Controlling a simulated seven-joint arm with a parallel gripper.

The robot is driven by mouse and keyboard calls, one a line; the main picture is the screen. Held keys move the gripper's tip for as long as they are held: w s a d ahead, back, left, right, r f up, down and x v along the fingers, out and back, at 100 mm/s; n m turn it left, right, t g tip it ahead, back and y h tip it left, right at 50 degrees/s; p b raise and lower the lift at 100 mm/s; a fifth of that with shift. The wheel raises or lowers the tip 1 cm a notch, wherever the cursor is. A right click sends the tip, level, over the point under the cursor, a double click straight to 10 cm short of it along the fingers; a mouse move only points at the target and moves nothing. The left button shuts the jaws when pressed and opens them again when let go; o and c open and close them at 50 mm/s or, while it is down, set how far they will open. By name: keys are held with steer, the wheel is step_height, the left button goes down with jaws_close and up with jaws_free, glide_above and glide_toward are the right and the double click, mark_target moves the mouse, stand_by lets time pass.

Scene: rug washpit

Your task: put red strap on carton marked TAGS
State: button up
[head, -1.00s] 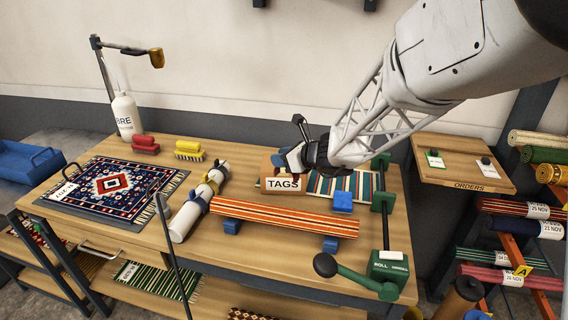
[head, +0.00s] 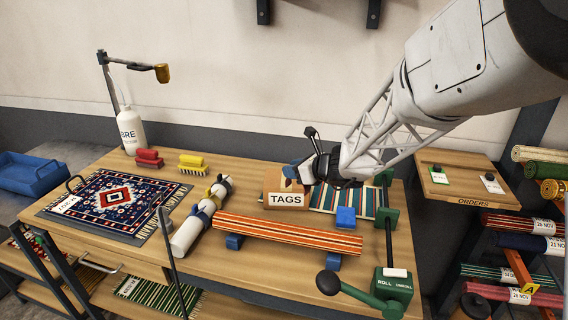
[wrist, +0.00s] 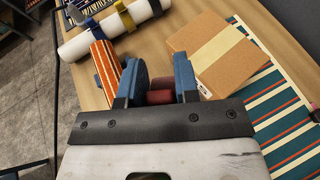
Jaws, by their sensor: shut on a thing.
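The carton marked TAGS (head: 286,200) stands on the wooden bench, upright; the wrist view shows its closed cardboard top (wrist: 245,62) with a pale tape strip. My gripper (wrist: 161,78) is shut on a dark red strap (wrist: 160,97), seen rolled or folded between the two blue fingers. In the wrist view the carton lies just right of the fingers. Whether the strap touches the carton cannot be told.
A white roll with blue and yellow straps (head: 187,235) and an orange striped rug (head: 290,231) on blue blocks lie nearby. A blue block (head: 345,217) sits on a striped rug (head: 325,199) right of the carton. A green crank stand (head: 391,284) borders the right.

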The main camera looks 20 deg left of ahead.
steer(key=w+a+f, duration=0.1)
steer(key=w+a, duration=0.5)
steer(key=w, duration=0.6)
steer(key=shift+w+a+f, duration=0.2)
steer(key=shift+w, duration=0.15)
steer(key=shift+f, duration=1.75)
steer(key=shift+f, duration=0.15)
steer(key=o, duration=0.9)
steer(key=shift+r, duration=0.2)
steer(key=shift+s+d+r, duration=0.15)
steer(key=shift+d, duration=0.25)
steer(key=v, duration=1.1)
